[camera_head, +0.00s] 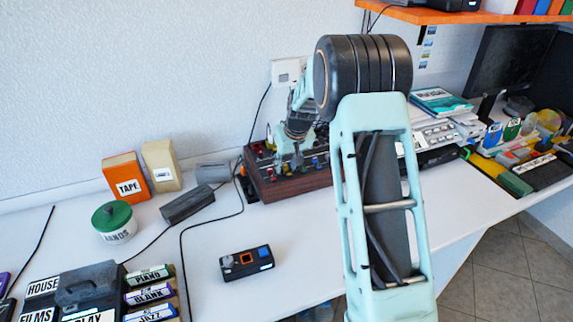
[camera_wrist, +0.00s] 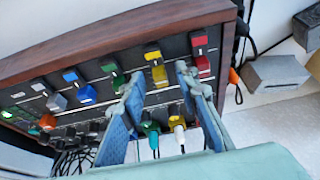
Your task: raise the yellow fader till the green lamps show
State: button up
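The mixer, a dark panel in a reddish-brown wooden case (camera_head: 292,188), stands against the wall and also fills much of the wrist view (camera_wrist: 110,43). In the wrist view, the yellow fader cap (camera_wrist: 159,76) sits below a yellow marker (camera_wrist: 153,56). My gripper (camera_wrist: 161,75) is open, with one blue-grey finger to each side of the yellow fader; I see no clear contact.
Red (camera_wrist: 203,64), green (camera_wrist: 118,84) and blue (camera_wrist: 87,95) fader caps flank the yellow one. Green (camera_wrist: 150,128) and white (camera_wrist: 178,123) plugs with cables sit below, between my fingers. A grey box (camera_wrist: 275,73) stands beside the mixer.

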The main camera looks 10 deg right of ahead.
jog(key=shift+c, duration=0.6)
grip_shut()
jog(key=shift+w+a, duration=0.15)
jog(key=shift+w, duration=0.6)
jog(key=shift+w+a, duration=0.15)
jog(key=shift+w, duration=0.6)
jog(key=shift+o, duration=0.6)
grip_release()
jog(key=shift+r, duration=0.1)
jog(key=v, duration=1.1)
jog(key=shift+s+r, duration=0.25)
jog(key=shift+r, duration=0.1)
